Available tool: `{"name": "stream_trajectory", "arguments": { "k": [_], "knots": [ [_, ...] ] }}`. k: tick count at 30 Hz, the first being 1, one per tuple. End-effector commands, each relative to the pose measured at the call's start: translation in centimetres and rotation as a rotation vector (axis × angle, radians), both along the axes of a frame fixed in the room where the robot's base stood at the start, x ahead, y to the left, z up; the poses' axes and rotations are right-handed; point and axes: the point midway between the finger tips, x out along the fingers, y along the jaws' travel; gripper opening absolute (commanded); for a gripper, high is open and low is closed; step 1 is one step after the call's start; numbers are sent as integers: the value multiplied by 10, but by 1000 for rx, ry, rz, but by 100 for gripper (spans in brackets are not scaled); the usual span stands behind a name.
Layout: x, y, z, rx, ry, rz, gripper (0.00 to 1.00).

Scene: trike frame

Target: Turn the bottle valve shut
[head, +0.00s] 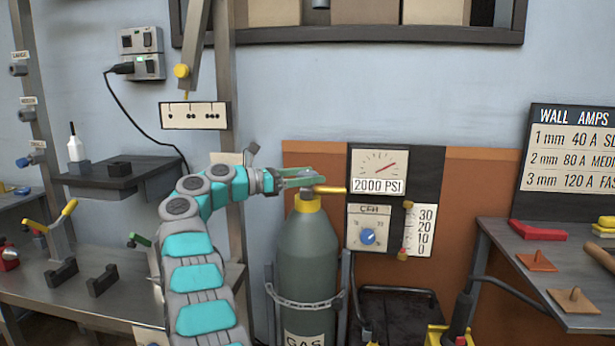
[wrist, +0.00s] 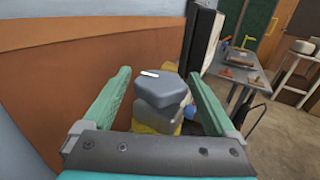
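The dark green gas bottle (head: 307,262) stands upright in a cradle, with a yellow collar (head: 307,204) at its neck. Its valve knob (wrist: 162,92) is a grey block with a white mark on top, clear in the wrist view. In the head view the knob is largely hidden by my gripper (head: 305,178), which is at the bottle's top. In the wrist view my gripper (wrist: 161,76) is open. Its two green fingers stand on either side of the knob, with a visible gap on both sides.
A panel right of the bottle carries a 2000 PSI gauge (head: 378,168) and a blue dial (head: 368,236). A yellow outlet (head: 330,190) runs from the bottle top toward it. The orange-brown board (wrist: 60,75) is close at left in the wrist view. Metal benches stand at both sides.

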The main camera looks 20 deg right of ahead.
Motion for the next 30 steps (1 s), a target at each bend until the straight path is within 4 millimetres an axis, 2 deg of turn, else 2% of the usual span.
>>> {"name": "stream_trajectory", "arguments": {
  "k": [11,21,30],
  "knots": [
    [0,4,0,0,-1,-1,100],
    [4,51,0,0,-2,-1,100],
    [6,76,0,-1,0,0,100]
  ]
}}
